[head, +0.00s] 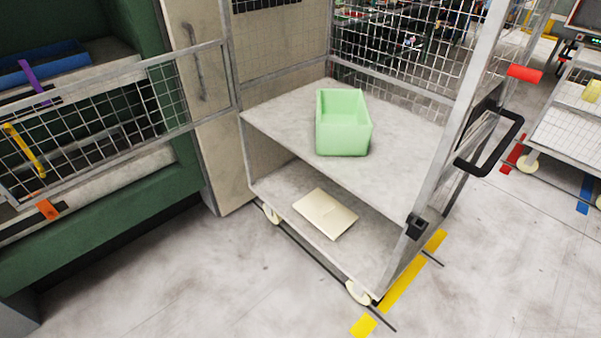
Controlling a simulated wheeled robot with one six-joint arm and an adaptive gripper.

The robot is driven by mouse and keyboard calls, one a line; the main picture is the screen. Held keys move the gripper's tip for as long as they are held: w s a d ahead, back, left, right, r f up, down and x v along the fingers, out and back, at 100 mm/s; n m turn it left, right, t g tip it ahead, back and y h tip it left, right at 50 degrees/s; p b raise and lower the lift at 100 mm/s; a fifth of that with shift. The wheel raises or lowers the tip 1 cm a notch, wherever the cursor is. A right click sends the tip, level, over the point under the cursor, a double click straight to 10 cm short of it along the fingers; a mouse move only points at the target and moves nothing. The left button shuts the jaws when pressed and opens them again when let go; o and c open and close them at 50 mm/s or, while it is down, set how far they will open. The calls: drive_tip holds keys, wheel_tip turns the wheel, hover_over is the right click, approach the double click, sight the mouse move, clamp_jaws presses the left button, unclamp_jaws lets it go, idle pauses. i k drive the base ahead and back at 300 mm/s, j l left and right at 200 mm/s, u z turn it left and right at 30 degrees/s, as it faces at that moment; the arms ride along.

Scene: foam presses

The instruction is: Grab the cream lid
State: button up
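The cream lid (325,213) is a flat, pale rectangular panel. It lies on the lower shelf of the wheeled cage trolley in the head view, below and in front of the green bin. The upper shelf is above and behind it, and its visible face is uncovered. My gripper is not in the head view.
A light green open bin (343,140) stands on the trolley's upper shelf (280,115). Mesh sides and an upright post (445,130) with a black handle (490,150) bound the trolley. A green press (100,210) stands left. The floor in front (200,290) is clear.

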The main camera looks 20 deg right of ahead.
sight(333, 219)
drive_tip(key=i+z, duration=0.15)
drive_tip(key=z, duration=0.65)
drive_tip(key=i+j+z, duration=0.4)
drive_tip(key=j, duration=0.2)
drive_tip(key=j+z, duration=0.2)
drive_tip(key=i+j+z, duration=0.2)
drive_tip(key=j, duration=0.25)
drive_tip(key=j+z, duration=0.2)
drive_tip(key=j, duration=0.15)
drive_tip(key=i+j, duration=0.1)
drive_tip(key=j, duration=0.4)
drive_tip(key=i+j, duration=0.15)
drive_tip(key=j, duration=0.35)
drive_tip(key=i+j+z, duration=0.1)
drive_tip(key=j, duration=0.45)
drive_tip(key=i+j, duration=0.1)
drive_tip(key=j, duration=0.4)
drive_tip(key=i+j, duration=0.1)
drive_tip(key=j, duration=0.4)
drive_tip(key=i, duration=0.35)
drive_tip(key=l+z, duration=0.05)
